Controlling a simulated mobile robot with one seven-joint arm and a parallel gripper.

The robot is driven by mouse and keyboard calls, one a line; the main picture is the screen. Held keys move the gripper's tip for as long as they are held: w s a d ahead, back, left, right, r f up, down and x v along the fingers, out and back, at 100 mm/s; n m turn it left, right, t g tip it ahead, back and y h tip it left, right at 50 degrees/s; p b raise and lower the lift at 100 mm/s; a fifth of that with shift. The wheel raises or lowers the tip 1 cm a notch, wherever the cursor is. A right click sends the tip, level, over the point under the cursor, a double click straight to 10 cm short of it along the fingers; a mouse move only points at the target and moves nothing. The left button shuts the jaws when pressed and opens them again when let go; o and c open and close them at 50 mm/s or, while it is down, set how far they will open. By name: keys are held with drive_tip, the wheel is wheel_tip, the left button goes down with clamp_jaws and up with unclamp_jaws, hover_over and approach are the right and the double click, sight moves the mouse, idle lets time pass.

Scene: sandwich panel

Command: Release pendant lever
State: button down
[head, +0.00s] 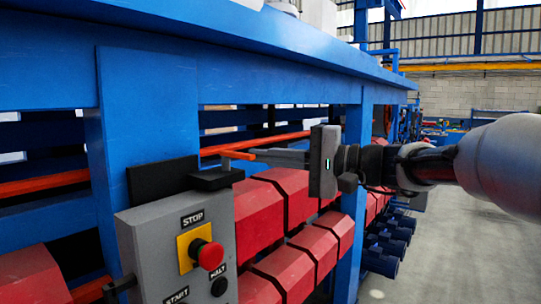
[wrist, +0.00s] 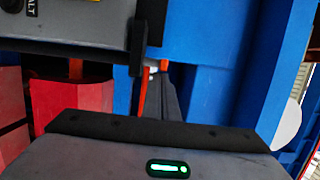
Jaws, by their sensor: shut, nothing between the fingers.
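The grey pendant box (head: 175,243) has a red STOP button (head: 208,254) on a yellow plate; part of the box also shows in the wrist view (wrist: 85,28). A black block (head: 162,178) sits behind its top edge, against the blue post. A short black lever-like piece (head: 216,179) sticks out to the right of it; it appears as a dark bar (wrist: 136,58) in the wrist view. My gripper (head: 250,156) is shut and empty, its grey fingers pointing left. The fingertips look close above and right of the black piece; I cannot tell whether they touch.
A blue post (head: 150,110) stands behind the pendant, under a long blue beam (head: 230,40). Red blocks (head: 290,195) line the machine below my gripper. Orange rails (head: 45,185) run behind. Open grey floor (head: 445,250) lies to the right.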

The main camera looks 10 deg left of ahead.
drive_tip(key=shift+s+f+b, duration=0.1)
drive_tip(key=shift+b, duration=0.3)
drive_tip(key=shift+s+m+t+b, duration=0.15)
drive_tip(key=shift+m+t+b, duration=0.15)
drive_tip(key=shift+t+b, duration=0.15)
